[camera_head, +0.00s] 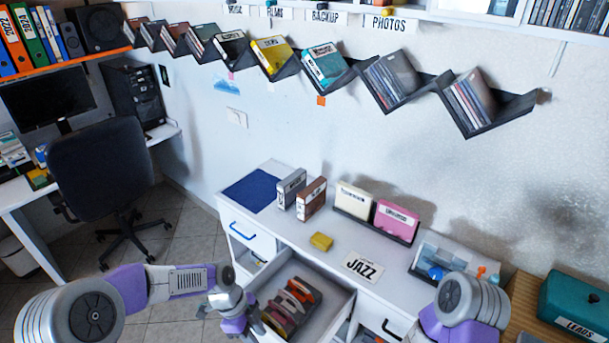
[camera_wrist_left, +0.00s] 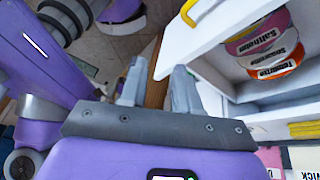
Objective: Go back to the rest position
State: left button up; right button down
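My left gripper (camera_head: 256,325) is low at the front of the white cabinet, beside the left edge of an open drawer (camera_head: 337,312). In the left wrist view the fingers of my left gripper (camera_wrist_left: 158,88) stand apart with nothing between them. Several labelled items (camera_head: 291,302) lie in the open drawer, and a stack of them shows in the left wrist view (camera_wrist_left: 272,66). My right arm (camera_head: 465,305) is at the lower right of the head view; its gripper is out of the picture.
The white cabinet top (camera_head: 300,238) bears grey and brown boxes, a yellow block (camera_head: 321,241), a JAZZ card (camera_head: 363,267) and a rack with cream and pink boxes. A teal box (camera_head: 577,300) stands at the right. A zigzag wall shelf (camera_head: 487,125) holds cases. An office chair (camera_head: 100,170) stands left.

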pick_arm(q)
jog(key=s+f+n+t+b, duration=0.1)
jog(key=s+f+n+b, duration=0.1)
jog(key=s+f+n, duration=0.2)
jog(key=s+d+f+n+b, duration=0.1)
jog(key=s+f+n, duration=0.4)
jog(key=f+n, duration=0.6)
jog(key=s+d+f+n+t+b, duration=0.1)
jog(key=s+f+n+b, duration=0.2)
jog(key=f+n, duration=0.4)
notch_tip(320, 180, down, 4)
jog(key=shift+s+d+f+n+t, duration=0.1)
jog(key=shift+s+d+n+t, duration=0.2)
jog(key=shift+s, duration=0.45)
jog(key=shift+a, duration=0.1)
jog(key=shift+c, duration=0.2)
